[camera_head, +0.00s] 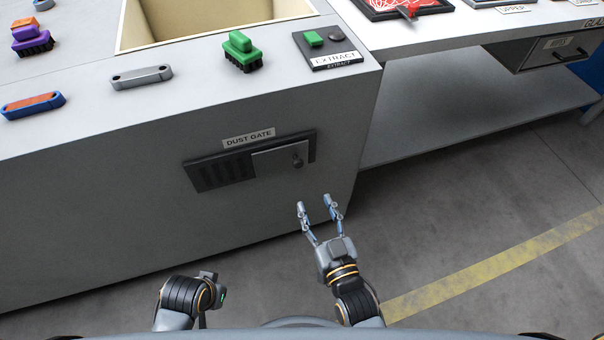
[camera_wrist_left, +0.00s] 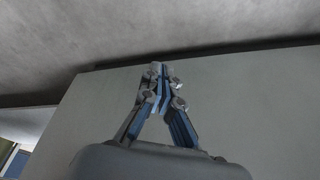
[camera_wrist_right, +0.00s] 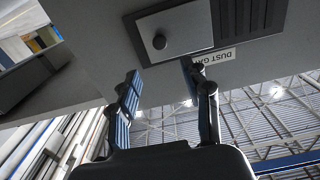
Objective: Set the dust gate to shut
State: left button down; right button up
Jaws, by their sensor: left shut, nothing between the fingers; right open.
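The dust gate is a dark frame (camera_head: 312,143) on the front of the grey cabinet, under a DUST GATE label (camera_head: 249,137). A grey sliding plate (camera_head: 272,166) with a dark round knob (camera_head: 298,162) covers its right part. The slotted grille (camera_head: 221,173) at its left is uncovered. The right wrist view also shows the plate (camera_wrist_right: 195,28) and knob (camera_wrist_right: 159,42). My right gripper (camera_head: 314,203) is open and empty, below and apart from the knob. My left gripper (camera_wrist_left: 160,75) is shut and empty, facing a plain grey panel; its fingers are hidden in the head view.
On the cabinet top (camera_head: 90,85) lie a green brush (camera_head: 242,50), a purple brush (camera_head: 32,40), a grey handle (camera_head: 141,77), an orange-blue block (camera_head: 32,105) and an EXTRACT switch panel (camera_head: 328,50). A bench (camera_head: 470,30) stands at right. The floor (camera_head: 440,215) is clear.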

aim_at(299, 166)
jog(key=b+x, duration=0.1)
jog(key=x, duration=0.9)
jog(key=shift+f+b, duration=0.15)
jog(key=shift+b, duration=0.15)
pick_arm(q)
notch_tip(299, 166, up, 7)
jog(key=shift+s+f, duration=0.15)
jog(key=shift+s, duration=0.05)
pick_arm(e)
jog(key=shift+w+a, duration=0.2)
jog(key=shift+w, duration=0.35)
pick_arm(q)
jog(key=shift+a, duration=0.1)
pick_arm(e)
grip_shut()
